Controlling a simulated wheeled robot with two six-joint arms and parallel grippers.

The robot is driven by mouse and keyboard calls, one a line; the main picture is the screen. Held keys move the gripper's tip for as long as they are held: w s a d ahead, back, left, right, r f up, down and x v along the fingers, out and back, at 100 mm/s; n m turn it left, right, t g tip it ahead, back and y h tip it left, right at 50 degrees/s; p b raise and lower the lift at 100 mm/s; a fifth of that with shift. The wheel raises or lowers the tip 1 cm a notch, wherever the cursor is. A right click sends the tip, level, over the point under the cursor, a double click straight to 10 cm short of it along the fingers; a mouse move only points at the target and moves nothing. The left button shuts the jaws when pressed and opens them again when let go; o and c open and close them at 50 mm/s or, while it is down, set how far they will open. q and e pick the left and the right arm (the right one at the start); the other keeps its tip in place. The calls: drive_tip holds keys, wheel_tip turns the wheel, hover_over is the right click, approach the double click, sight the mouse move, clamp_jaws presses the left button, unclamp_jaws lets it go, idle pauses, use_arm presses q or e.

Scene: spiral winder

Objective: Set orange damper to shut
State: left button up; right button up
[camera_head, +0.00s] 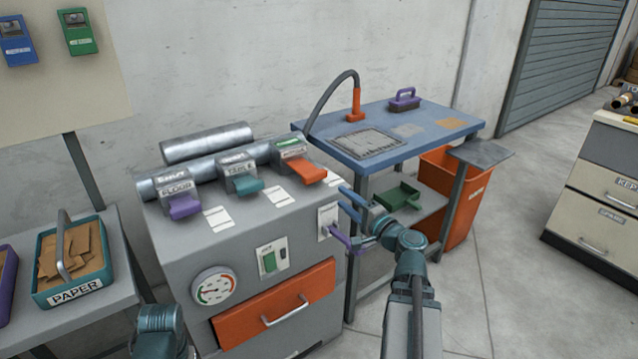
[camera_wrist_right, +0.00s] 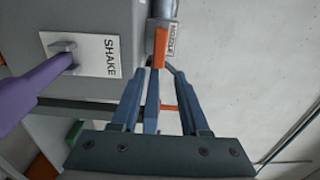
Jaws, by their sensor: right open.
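The orange damper (camera_head: 307,172) is a flat orange tab. It sticks out from a small grey housing (camera_head: 290,148) at the back right of the grey machine's top. It projects further than the purple and teal tabs beside it. In the right wrist view the orange tab (camera_wrist_right: 159,48) shows small, seen edge-on, beyond my fingertips. My right gripper (camera_head: 345,200) is open and empty, with blue fingers. It is in front of the machine's right edge, to the lower right of the damper and apart from it. My left gripper is out of view; only part of my left arm shows.
A purple damper (camera_head: 184,206) and teal damper (camera_head: 246,186) sit left of the orange one. A purple lever by the SHAKE plate (camera_wrist_right: 112,55) juts out close to my right gripper. A blue table (camera_head: 425,140) with a hose stands behind right. Floor at right is clear.

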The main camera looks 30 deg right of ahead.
sight(317, 179)
drive_tip(key=w, duration=0.8)
drive_tip(key=w+a, duration=0.1)
drive_tip(key=w, duration=0.3)
drive_tip(key=shift+w, duration=0.35)
clamp_jaws()
idle(0.8)
